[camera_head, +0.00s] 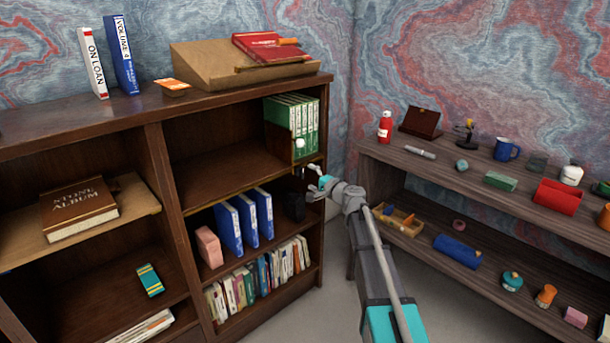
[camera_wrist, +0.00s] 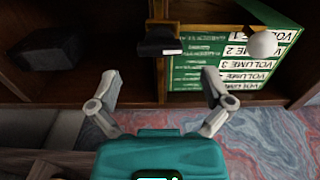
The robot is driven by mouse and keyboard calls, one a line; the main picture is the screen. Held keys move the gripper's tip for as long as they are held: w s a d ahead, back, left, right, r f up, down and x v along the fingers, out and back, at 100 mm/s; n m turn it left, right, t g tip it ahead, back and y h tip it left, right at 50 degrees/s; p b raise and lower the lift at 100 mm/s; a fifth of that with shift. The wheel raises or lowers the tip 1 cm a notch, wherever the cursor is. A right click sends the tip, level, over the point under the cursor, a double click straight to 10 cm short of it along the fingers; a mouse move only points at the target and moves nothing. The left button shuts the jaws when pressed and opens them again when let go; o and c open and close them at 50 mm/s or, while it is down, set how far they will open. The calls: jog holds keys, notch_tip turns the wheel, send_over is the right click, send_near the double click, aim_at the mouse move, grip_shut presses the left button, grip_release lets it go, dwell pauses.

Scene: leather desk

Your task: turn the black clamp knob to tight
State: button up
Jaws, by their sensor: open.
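A black clamp piece (camera_wrist: 158,38), which looks like the clamp knob, sits at the front edge of the bookcase in the wrist view. Its turn position cannot be told. In the head view this spot is small and partly hidden by my gripper (camera_head: 318,184). In the wrist view my gripper (camera_wrist: 160,88) is open and empty. Its two fingers stand apart, one on each side of the line to the black piece, and it shows beyond the fingertips. I see no contact.
Green volumes (camera_wrist: 222,70) and a white ball (camera_wrist: 264,43) are close on the right in the wrist view. A black box-like object (camera_wrist: 48,52) is on the left. The bookcase (camera_head: 160,180) edge is near my gripper. A cluttered side shelf (camera_head: 470,180) stands right.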

jog(key=v, duration=0.7)
jog(key=shift+s+d, duration=0.25)
jog(key=shift+s, duration=0.05)
jog(key=s+a+f+n+g+h, duration=0.4)
jog(key=s+f+n+g, duration=0.45)
jog(key=s+f, duration=0.6)
jog(key=s+d+f+n+g+h, duration=0.1)
jog(key=s+d+f+g+h, duration=0.2)
jog(key=s, duration=0.6)
jog(key=s+d+f+n+g+h, duration=0.1)
jog(key=s+d+g+h, duration=0.25)
jog(key=s, duration=0.55)
notch_tip(320, 180, up, 35)
jog(key=p, duration=3.5)
jog(key=shift+d+t, duration=0.4)
jog(key=shift+d, duration=0.05)
jog(key=shift+m+h, duration=0.25)
